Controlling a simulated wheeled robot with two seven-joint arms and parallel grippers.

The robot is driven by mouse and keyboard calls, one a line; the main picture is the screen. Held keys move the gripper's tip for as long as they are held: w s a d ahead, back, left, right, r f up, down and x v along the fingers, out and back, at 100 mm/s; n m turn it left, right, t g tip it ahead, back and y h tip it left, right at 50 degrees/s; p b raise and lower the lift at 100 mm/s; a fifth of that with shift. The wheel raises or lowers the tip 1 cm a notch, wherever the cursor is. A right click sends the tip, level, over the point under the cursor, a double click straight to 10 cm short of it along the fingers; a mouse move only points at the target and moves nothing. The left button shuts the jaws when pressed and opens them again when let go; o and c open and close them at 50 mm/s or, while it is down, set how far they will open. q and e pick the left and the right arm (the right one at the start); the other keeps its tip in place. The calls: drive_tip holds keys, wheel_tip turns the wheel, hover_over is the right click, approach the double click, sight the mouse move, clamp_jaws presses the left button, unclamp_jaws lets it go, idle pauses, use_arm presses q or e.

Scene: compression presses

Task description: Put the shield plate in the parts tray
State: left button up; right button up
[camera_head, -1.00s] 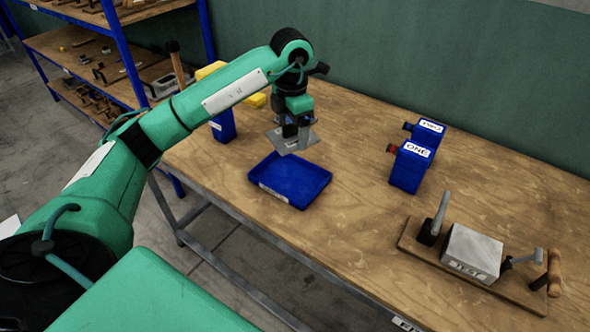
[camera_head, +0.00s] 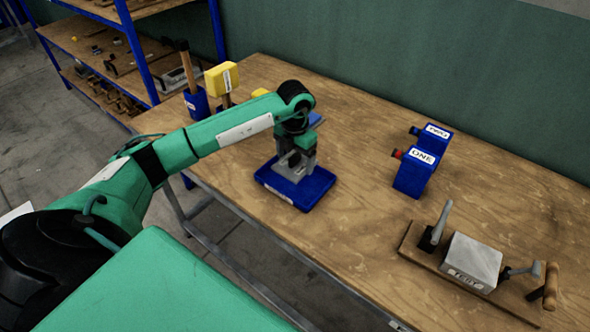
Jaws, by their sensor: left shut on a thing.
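The blue parts tray (camera_head: 316,192) lies on the wooden bench, left of the middle. My left gripper (camera_head: 289,171) points down over the tray, shut on the grey shield plate (camera_head: 287,174). The plate is low over or inside the tray. I cannot tell whether it touches the tray floor, and the gripper hides part of it. My right gripper is not in view.
Two blue boxes marked ONE (camera_head: 414,172) and TWO (camera_head: 438,138) stand right of the tray. A board with a grey TEST block (camera_head: 471,262) and levers lies at the front right.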

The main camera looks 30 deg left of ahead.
sight(295, 172)
use_arm(q)
wheel_tip(295, 172, down, 6)
drive_tip(key=shift+r+p, duration=0.2)
drive_tip(key=shift+p, duration=0.3)
drive_tip(key=shift+f, duration=0.25)
drive_tip(key=shift+f, duration=0.2)
drive_tip(key=o, duration=1.2)
drive_tip(key=shift+o, duration=0.2)
drive_tip(key=shift+r, duration=0.1)
